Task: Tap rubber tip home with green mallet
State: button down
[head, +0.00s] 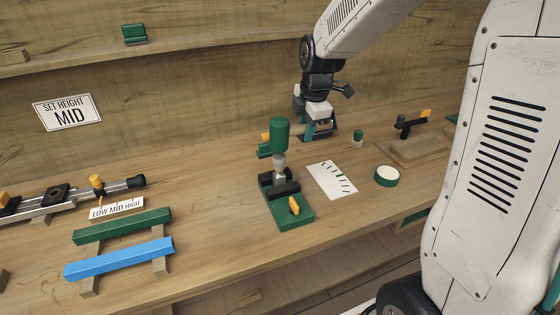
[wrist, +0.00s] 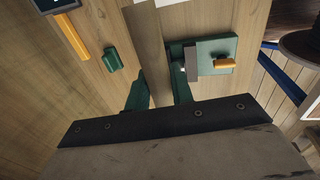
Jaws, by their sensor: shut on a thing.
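The green mallet's head (head: 279,134) stands upright over a grey, post-like piece (head: 279,160), apparently with the rubber tip, held in a black-jawed vise on a green base (head: 296,219). From this angle I cannot tell whether head and piece touch. My gripper (head: 314,128) is to the right of the head, shut on the mallet's handle. In the wrist view a pale wooden bar, seemingly the handle (wrist: 149,40), lies between my green fingertips (wrist: 160,92). The green base (wrist: 226,47) with its yellow knob shows at right there. The mallet head is not visible in the wrist view.
A marked white sheet (head: 332,181) and a green-rimmed round disc (head: 387,176) lie right of the vise. A small green piece (head: 358,137) stands behind them. A rail fixture (head: 65,197) and green and blue bars (head: 120,258) are at left. The bench front edge is close.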

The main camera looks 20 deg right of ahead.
jog(key=shift+r, duration=0.6)
jog(key=shift+r, duration=1.95)
jog(key=shift+d, duration=0.1)
